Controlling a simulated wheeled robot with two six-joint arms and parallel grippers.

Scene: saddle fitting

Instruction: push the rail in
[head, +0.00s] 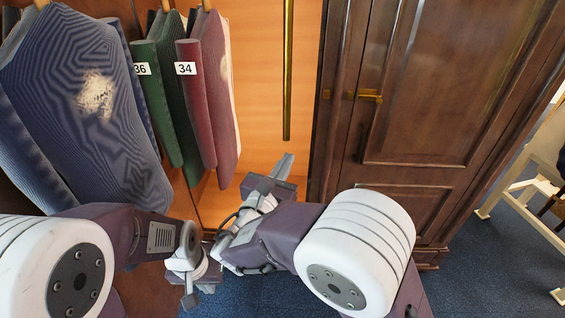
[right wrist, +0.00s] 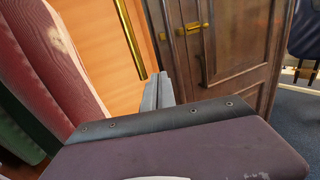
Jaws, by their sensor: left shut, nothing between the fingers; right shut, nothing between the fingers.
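The rail (head: 287,70) is a thin brass bar. In the head view it runs from the top edge down to a free end in front of the orange wood panel. My right gripper (head: 284,166) is shut and empty, its tips just below that end in the picture. In the right wrist view the rail (right wrist: 130,40) slants down to the shut fingers (right wrist: 158,92); whether they touch it I cannot tell. My left gripper (head: 189,300) is shut and empty, low in the head view, well away from the rail.
Left of the rail hang a blue striped garment (head: 75,95), a green one (head: 157,105) labelled 36 and a red one (head: 196,110) labelled 34. A pale table frame (head: 515,180) is further right.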

